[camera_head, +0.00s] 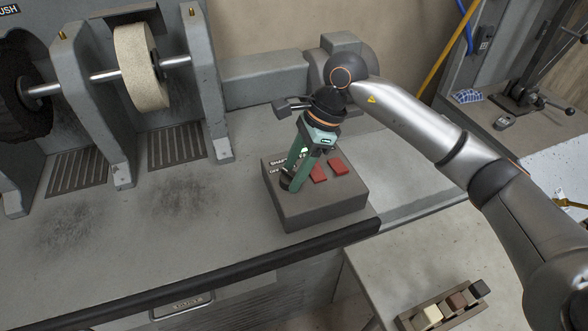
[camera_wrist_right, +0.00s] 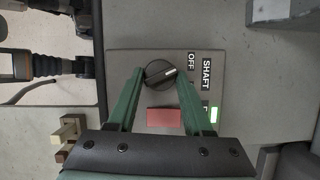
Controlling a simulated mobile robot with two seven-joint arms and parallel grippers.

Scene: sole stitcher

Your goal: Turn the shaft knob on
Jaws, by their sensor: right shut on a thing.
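The shaft knob (camera_wrist_right: 159,76) is a round black dial with a white pointer line, on a grey-brown control box (camera_head: 325,207). In the right wrist view the pointer aims right and slightly up, toward the printed labels. The word SHAFT (camera_wrist_right: 206,75) and the word OFF (camera_wrist_right: 191,62) are readable; another label is partly hidden by a finger. A green light (camera_wrist_right: 213,115) is lit beside the labels. My right gripper (camera_head: 292,181) reaches down to the box, its two green fingers shut on the knob from opposite sides. In the head view the fingers mostly hide the knob. My left gripper is not in view.
Two red buttons, one here (camera_head: 338,166), sit beside the knob. A pale polishing wheel (camera_head: 140,67) and a dark brush (camera_head: 22,95) stand on a shaft at left. A small rack with coloured blocks (camera_head: 433,314) lies at lower right. The bench top left of the box is clear.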

